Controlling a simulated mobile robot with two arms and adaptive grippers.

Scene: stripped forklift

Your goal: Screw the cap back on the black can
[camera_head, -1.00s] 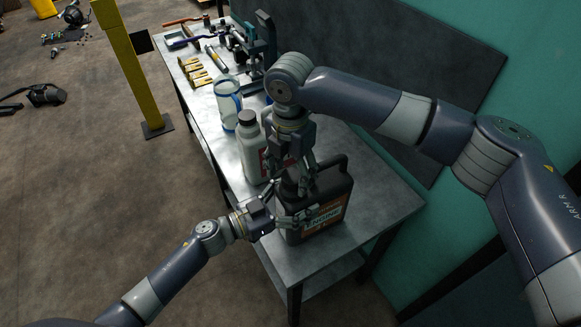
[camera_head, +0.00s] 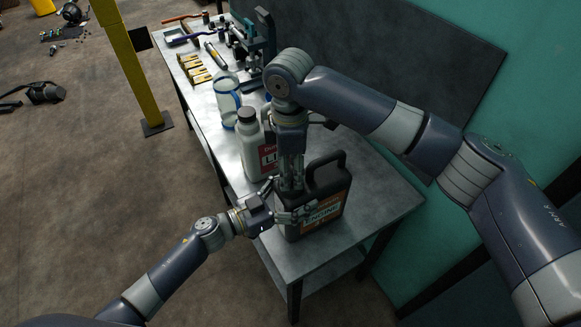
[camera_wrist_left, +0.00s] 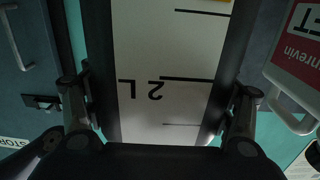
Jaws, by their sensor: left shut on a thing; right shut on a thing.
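The black can (camera_head: 328,186), with an orange and white label, stands upright near the front end of the metal table. My left gripper (camera_head: 294,213) is shut around the can's body from the left. In the left wrist view the can's side (camera_wrist_left: 165,60), with a pale strip marked 2 L, fills the space between the fingers. My right gripper (camera_head: 291,184) points straight down over the can's neck, beside its handle. Its fingers are closed together on the cap, which they mostly hide. I cannot tell how far the cap sits on the neck.
A grey bottle (camera_head: 248,140) with a red label stands just behind the can; its label also shows in the left wrist view (camera_wrist_left: 298,50). A blue and clear container (camera_head: 227,100), yellow pieces and tools lie farther back on the table (camera_head: 375,200). The table's right front corner is clear.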

